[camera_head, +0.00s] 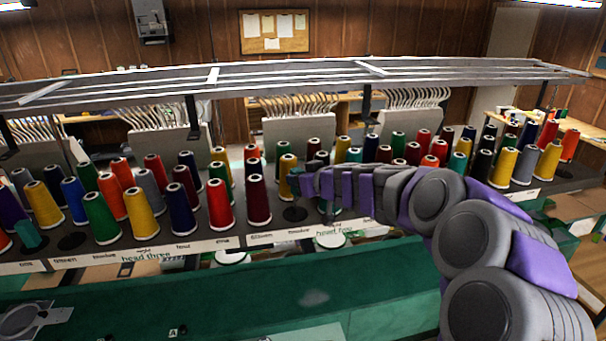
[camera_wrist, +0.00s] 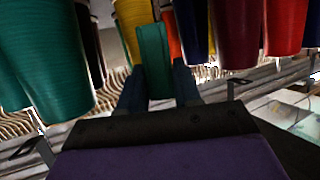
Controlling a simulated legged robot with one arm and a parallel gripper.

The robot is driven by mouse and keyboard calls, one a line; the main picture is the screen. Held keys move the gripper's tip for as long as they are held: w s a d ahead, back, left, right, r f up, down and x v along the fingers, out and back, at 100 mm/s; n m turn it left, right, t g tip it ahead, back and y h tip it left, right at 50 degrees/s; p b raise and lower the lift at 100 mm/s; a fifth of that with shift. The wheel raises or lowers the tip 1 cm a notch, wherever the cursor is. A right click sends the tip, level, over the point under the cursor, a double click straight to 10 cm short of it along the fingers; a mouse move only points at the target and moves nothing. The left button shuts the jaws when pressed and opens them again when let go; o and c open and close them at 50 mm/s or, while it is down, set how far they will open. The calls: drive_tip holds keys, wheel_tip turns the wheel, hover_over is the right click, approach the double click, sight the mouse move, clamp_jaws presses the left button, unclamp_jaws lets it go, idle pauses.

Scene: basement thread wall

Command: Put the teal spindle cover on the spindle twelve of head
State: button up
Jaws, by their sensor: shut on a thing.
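My gripper (camera_head: 297,184) reaches in from the right to the thread rack. In the wrist view my gripper (camera_wrist: 158,88) is shut on the teal spindle cover (camera_wrist: 153,60), a small smooth piece between the two dark fingers. In the head view the held teal cover (camera_head: 292,184) is small and dark at the arm's tip. Below it is an empty dark spindle base (camera_head: 295,214) in the front row, right of a maroon cone (camera_head: 258,200). The cover appears above that base and apart from it. The small spindle labels are hard to read.
Rows of coloured cones crowd the rack, including a yellow cone (camera_head: 287,175) close behind my gripper. Another small teal cover (camera_head: 28,235) stands at the far left. A grey overhead rail (camera_head: 290,72) crosses above. Labels reading head three (camera_head: 145,256) and head four (camera_head: 335,232) line the front edge.

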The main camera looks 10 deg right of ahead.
sight(295, 198)
drive_tip(key=f, duration=0.1)
drive_tip(key=a+f+b, duration=0.1)
drive_tip(key=f, duration=0.1)
drive_tip(key=shift+a+f+b, duration=0.25)
drive_tip(key=shift+b, duration=0.05)
clamp_jaws()
drive_tip(key=shift+f+b, duration=0.3)
drive_tip(key=shift+f, duration=0.05)
drive_tip(key=shift+d+f+b, duration=0.5)
drive_tip(key=shift+f+b, duration=0.1)
drive_tip(key=shift+b, duration=0.25)
drive_tip(key=shift+f, duration=0.1)
drive_tip(key=shift+a, duration=0.15)
drive_tip(key=shift+s+b, duration=0.15)
drive_tip(key=shift+b, duration=0.5)
drive_tip(key=shift+f+b, duration=0.25)
drive_tip(key=shift+b, duration=0.05)
drive_tip(key=o, duration=1.1)
unclamp_jaws()
drive_tip(key=shift+c, duration=0.2)
